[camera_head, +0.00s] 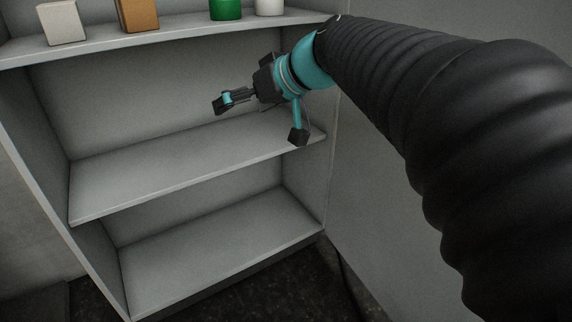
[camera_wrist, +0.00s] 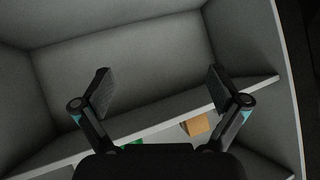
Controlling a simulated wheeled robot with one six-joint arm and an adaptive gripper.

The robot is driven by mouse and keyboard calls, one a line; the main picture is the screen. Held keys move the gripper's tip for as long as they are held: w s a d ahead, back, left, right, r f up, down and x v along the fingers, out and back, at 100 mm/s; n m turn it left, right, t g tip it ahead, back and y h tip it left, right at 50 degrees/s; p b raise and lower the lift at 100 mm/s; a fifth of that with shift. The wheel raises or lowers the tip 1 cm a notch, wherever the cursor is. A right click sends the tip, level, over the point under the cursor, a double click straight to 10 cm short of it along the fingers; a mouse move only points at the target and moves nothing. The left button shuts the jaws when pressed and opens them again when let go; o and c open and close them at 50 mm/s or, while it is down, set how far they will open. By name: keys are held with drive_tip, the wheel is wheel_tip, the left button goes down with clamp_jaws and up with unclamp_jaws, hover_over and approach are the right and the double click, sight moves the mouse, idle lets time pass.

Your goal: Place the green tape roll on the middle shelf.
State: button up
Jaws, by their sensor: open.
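The green tape roll (camera_head: 225,9) stands on the top shelf (camera_head: 180,36), cut off by the upper edge of the head view. In the wrist view a small green patch (camera_wrist: 137,142) shows behind my gripper's body, mostly hidden. The middle shelf (camera_head: 150,183) is bare. My gripper (camera_head: 260,120) is in front of the shelf unit, below the top shelf and over the right part of the middle shelf in the head view. In the wrist view my gripper (camera_wrist: 158,80) has its two fingers wide apart with nothing between them.
A white box (camera_head: 61,24), an orange-brown box (camera_head: 138,15) and a white cylinder (camera_head: 269,6) also stand on the top shelf. The orange-brown box also shows in the wrist view (camera_wrist: 196,125). The bottom shelf (camera_head: 215,245) is empty. Side walls bound the shelves.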

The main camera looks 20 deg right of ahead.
drive_tip(key=s+d+f+m+g+h, duration=0.2)
drive_tip(key=s+f+h, duration=0.4)
drive_tip(key=s+f, duration=1.2)
drive_tip(key=shift+s+d+f+m+g+h, duration=0.35)
drive_tip(key=shift+s+m+g, duration=0.3)
drive_tip(key=shift+s, duration=0.4)
drive_tip(key=shift+r, duration=0.1)
